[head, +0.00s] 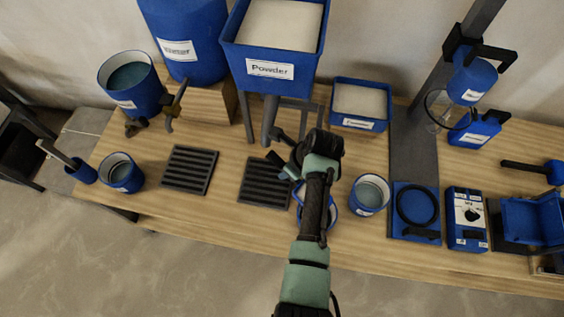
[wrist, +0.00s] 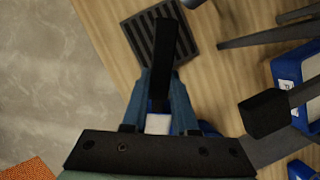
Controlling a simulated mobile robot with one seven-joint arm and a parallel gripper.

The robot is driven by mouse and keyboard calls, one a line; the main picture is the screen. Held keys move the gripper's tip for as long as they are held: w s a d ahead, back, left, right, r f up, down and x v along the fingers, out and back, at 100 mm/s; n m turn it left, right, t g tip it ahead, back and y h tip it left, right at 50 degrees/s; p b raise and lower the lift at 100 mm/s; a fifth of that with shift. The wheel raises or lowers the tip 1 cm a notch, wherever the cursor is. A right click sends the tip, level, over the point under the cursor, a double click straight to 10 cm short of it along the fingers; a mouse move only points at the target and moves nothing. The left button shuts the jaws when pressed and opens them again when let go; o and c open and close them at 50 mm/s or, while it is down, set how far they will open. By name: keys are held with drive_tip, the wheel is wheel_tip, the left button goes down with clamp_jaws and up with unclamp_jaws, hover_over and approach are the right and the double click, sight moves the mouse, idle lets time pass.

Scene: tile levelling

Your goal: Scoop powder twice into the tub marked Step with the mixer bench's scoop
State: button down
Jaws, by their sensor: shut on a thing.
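My gripper (wrist: 165,85) is shut on a black bar-like handle (wrist: 164,45), which I take to be the scoop's. In the head view my gripper (head: 287,167) is low over the middle of the bench, beside the right black rack, and my wrist hides much of it. The scoop's bowl cannot be made out, nor whether it holds powder. A blue tub (head: 331,212) stands partly hidden behind my arm. Another blue tub (head: 368,194) stands just right of it, and a third (head: 121,173) at the left. I cannot read which is marked Step. The blue bin marked Powder (head: 270,68) stands raised at the back.
A smaller blue bin (head: 359,122) of pale powder is behind my wrist. Two black racks (head: 190,169) (head: 265,183) lie flat in front. A dark post (head: 413,140) with a clear vessel stands right, near a dial box (head: 467,216). A blue barrel (head: 186,30) stands back left.

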drive_tip(key=shift+s+d+r+t+y+b, duration=0.15)
drive_tip(key=shift+s+d+t+y+b, duration=0.25)
drive_tip(key=shift+s+d+t, duration=0.1)
drive_tip(key=s+d+r+t+y, duration=0.4)
drive_tip(key=shift+s+d+t+y+b, duration=0.15)
drive_tip(key=shift+s+t+y+b, duration=0.15)
drive_tip(key=shift+b, duration=0.15)
idle(0.3)
wheel_tip(320, 180, up, 7)
drive_tip(key=g+h+p, duration=0.6)
drive_tip(key=p, duration=1.3)
drive_tip(key=shift+g+h, duration=0.3)
drive_tip(key=shift+w, duration=0.1)
